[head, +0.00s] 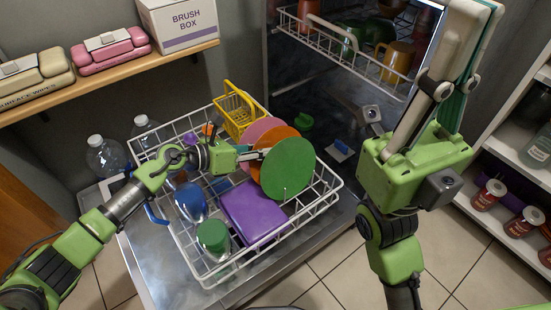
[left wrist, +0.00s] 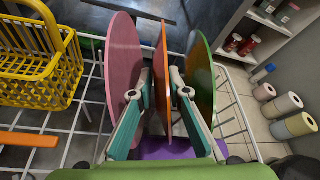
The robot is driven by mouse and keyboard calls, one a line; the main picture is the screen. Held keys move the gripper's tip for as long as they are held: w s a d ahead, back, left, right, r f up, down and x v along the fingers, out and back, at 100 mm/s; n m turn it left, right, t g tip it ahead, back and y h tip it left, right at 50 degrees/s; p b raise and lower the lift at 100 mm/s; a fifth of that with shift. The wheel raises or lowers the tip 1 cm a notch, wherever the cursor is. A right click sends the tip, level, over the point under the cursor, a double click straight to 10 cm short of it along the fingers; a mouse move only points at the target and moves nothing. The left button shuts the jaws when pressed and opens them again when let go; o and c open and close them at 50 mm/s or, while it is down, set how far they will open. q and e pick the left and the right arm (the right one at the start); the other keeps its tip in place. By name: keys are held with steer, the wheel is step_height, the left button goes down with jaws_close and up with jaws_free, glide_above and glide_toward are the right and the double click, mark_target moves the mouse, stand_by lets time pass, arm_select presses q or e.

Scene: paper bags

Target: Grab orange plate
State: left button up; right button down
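The orange plate (head: 283,134) stands on edge in the dish rack between a pink plate and a green plate; the left wrist view shows it edge-on (left wrist: 164,75). The green plate (head: 288,168) covers much of it in the head view. The pink plate (left wrist: 123,65) is on its other side. My left gripper (left wrist: 158,85) is open, with one finger on each side of the orange plate's edge; gaps show between fingers and plate. My right gripper (head: 470,15) is raised at the right, away from the plates, its fingers pointing up; their gap is unclear.
The white wire rack (head: 318,205) holds a purple item (head: 254,210), a blue cup (head: 190,201), a green cup (head: 213,236) and a yellow basket (head: 238,110). An upper rack (head: 345,58) is behind.

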arm_select(q)
steer(key=shift+a, duration=0.1)
jaws_close()
steer(key=shift+r, duration=0.15)
